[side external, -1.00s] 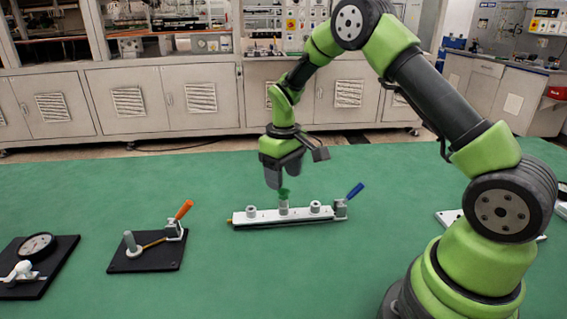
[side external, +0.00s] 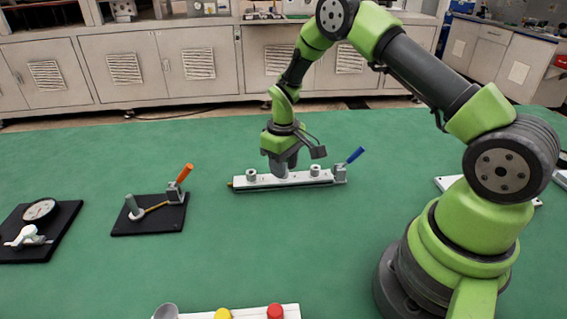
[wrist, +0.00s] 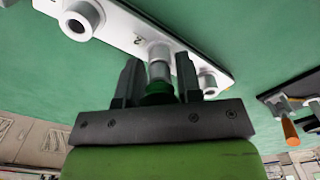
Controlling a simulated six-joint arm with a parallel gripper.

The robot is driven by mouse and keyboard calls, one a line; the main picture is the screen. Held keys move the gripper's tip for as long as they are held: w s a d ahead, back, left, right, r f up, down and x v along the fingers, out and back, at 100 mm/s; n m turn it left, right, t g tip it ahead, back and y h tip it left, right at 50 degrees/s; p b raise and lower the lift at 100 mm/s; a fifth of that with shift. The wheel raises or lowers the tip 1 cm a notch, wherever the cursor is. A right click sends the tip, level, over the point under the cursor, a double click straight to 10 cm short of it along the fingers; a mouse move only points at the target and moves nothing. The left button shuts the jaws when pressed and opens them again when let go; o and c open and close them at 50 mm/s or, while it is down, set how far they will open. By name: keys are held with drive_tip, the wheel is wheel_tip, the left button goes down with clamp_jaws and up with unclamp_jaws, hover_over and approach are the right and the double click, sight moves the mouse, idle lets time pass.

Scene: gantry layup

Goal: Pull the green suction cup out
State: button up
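The green suction cup (wrist: 158,92) sits on a pale grey post at the middle of a white bar (wrist: 118,22), between my fingers in the wrist view. My gripper (wrist: 158,68) points down over the bar with one finger on each side of the cup and post. The fingers look open, with gaps beside the post; contact with the cup is hard to judge. In the side view my gripper (side external: 281,170) hides the cup. The white bar also shows there (side external: 258,181), with a blue-handled clamp (side external: 346,164) at its right end.
A grey ring-shaped post (side external: 251,175) and another one (side external: 315,170) flank my gripper on the bar. A black plate with an orange-handled clamp (side external: 183,177) lies to the left, and a gauge plate (side external: 64,230) farther left. Open green mat surrounds the bar.

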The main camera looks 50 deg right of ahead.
drive_tip(key=shift+c, duration=0.4)
drive_tip(key=o, duration=0.4)
drive_tip(key=c, duration=0.5)
drive_tip(key=shift+r, duration=0.1)
drive_tip(key=shift+c, duration=0.2)
drive_tip(key=shift+r, duration=1.65)
drive_tip(key=shift+r, duration=1.7)
